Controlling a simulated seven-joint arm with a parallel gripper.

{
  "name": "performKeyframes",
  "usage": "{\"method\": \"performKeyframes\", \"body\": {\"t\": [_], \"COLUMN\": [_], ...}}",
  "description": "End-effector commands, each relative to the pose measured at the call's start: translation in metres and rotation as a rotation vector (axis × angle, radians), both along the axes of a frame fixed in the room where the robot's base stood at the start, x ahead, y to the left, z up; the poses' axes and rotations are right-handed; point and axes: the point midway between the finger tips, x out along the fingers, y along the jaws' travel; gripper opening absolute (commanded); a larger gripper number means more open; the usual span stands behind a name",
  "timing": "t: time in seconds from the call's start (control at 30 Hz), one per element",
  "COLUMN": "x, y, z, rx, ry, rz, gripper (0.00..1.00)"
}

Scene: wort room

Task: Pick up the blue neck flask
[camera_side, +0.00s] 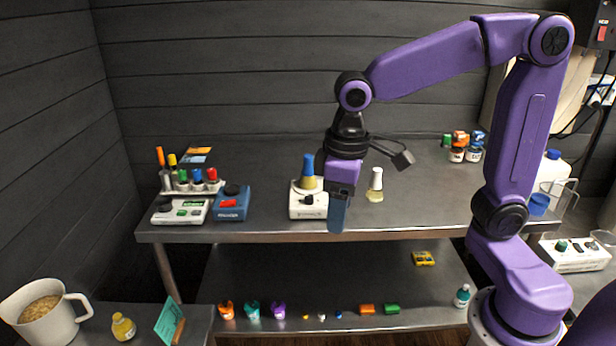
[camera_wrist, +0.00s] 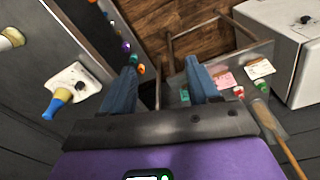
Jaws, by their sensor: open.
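The blue neck flask (camera_side: 307,172) has a blue neck and a yellow body. It stands upright on a white stirrer-like device (camera_side: 308,200) on the upper bench.
A second flask with a pale neck (camera_side: 375,185) stands right of my gripper. A blue device (camera_side: 231,204), a scale-like device (camera_side: 181,211) and a rack of coloured-top bottles (camera_side: 192,184) stand left. A lower shelf (camera_side: 370,275) holds small items.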

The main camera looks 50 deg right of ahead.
Motion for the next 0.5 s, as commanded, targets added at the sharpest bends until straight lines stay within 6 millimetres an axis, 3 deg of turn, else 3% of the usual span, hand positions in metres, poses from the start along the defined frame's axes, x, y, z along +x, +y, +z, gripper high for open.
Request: {"method": "performKeyframes", "body": {"t": [0.03, 0.27, 0.5], "x": [0.022, 0.112, 0.195], "y": [0.002, -0.009, -0.047], "z": [0.005, 0.028, 0.045], "rx": [0.000, -0.003, -0.005], "ry": [-0.004, -0.023, -0.045], "rz": [-0.074, -0.417, -0.778], "gripper": [0.60, 0.60, 0.60]}}
